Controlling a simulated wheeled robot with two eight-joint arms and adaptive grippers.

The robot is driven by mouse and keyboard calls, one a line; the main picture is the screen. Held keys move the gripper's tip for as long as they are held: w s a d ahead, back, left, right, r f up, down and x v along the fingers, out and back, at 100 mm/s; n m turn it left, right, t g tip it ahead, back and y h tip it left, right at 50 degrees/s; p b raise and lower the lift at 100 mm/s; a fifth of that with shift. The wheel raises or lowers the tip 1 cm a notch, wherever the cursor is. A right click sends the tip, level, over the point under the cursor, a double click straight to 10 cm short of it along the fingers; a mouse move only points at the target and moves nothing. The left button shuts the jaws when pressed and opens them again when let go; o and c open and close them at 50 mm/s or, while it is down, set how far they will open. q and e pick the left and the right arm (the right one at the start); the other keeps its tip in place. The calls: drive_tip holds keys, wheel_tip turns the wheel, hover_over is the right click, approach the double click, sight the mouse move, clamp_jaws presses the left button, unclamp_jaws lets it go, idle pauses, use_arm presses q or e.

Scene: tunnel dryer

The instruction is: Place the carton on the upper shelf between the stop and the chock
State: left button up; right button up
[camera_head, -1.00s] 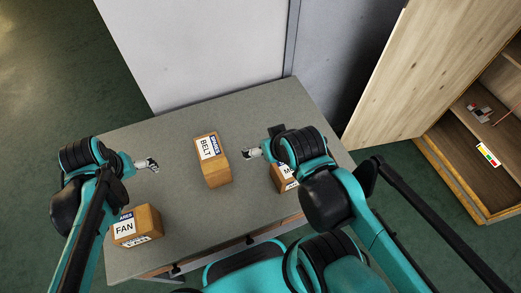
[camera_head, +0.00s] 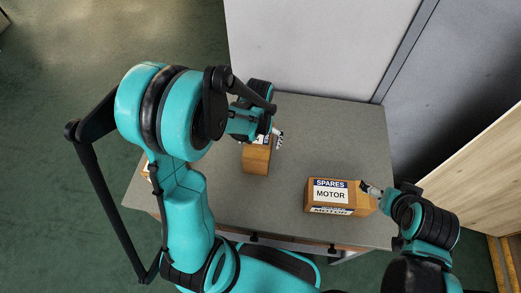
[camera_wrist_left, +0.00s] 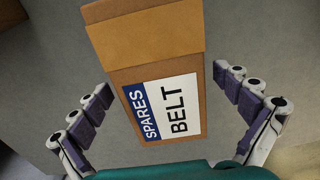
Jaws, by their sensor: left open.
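The BELT carton (camera_head: 256,160) stands on the grey table, partly hidden behind my left arm. My left gripper (camera_head: 277,140) is at its far end. In the left wrist view the BELT carton (camera_wrist_left: 150,50) lies between the open fingers of my left gripper (camera_wrist_left: 163,82), with gaps on both sides. The MOTOR carton (camera_head: 328,197) stands to the right, near the table's front edge. My right gripper (camera_head: 371,189) is by its right end; whether it is open or touching is unclear. The shelf, stop and chock are not in view.
The grey table (camera_head: 300,125) has free room at the back right. A third carton (camera_head: 147,172) is mostly hidden by my left arm. A pale wall panel (camera_head: 310,45) stands behind the table, and a wooden panel (camera_head: 490,165) stands at the right.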

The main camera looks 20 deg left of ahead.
use_arm(q)
drive_tip(key=shift+f, duration=0.75)
drive_tip(key=shift+r, duration=0.1)
drive_tip(key=c, duration=1.9)
drive_tip(key=shift+c, duration=0.4)
drive_tip(key=shift+r, duration=0.1)
